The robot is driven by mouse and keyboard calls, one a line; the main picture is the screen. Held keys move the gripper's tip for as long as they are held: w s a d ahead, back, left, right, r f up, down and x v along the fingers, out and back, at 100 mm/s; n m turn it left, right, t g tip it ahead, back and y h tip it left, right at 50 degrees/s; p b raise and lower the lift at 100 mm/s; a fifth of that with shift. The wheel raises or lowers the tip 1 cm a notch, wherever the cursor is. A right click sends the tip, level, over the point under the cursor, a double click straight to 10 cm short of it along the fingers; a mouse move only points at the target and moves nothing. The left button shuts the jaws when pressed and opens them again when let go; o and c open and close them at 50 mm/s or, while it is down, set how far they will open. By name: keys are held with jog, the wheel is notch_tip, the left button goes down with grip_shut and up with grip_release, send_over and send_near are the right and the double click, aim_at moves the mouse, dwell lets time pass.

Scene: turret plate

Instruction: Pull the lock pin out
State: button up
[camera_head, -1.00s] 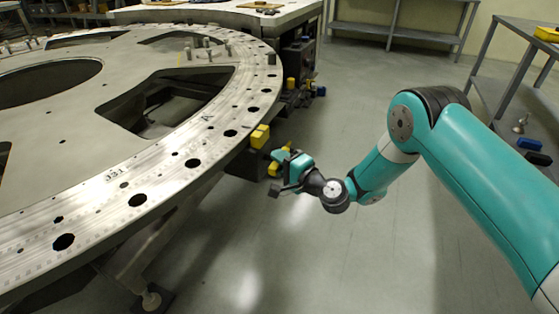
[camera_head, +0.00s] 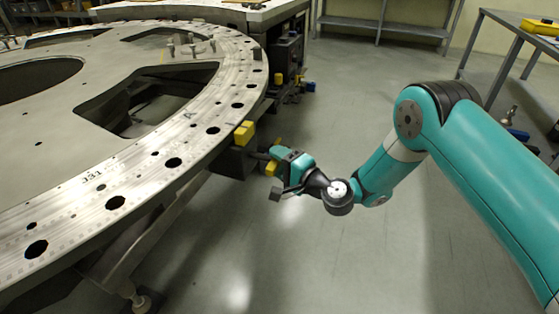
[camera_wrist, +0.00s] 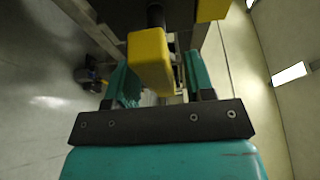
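The lock pin has a yellow handle (camera_head: 271,168) and a dark shaft (camera_head: 257,155). The shaft points left to a dark housing (camera_head: 232,163) under the turret plate's rim (camera_head: 190,150). In the wrist view the yellow handle (camera_wrist: 150,60) sits between my teal fingers, with the shaft (camera_wrist: 155,16) beyond it. A length of shaft shows outside the housing. I cannot tell if its tip is still inside.
A yellow block (camera_head: 244,133) sits on the housing, close to the plate's edge. The plate fills the left side. Bare floor (camera_head: 330,240) lies below and right of my arm. Grey shelving (camera_head: 385,30) stands at the back, and a workbench (camera_head: 510,55) at the right.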

jog(key=b+v, duration=1.7)
jog(key=b, duration=0.6)
jog(key=shift+s+d, duration=0.2)
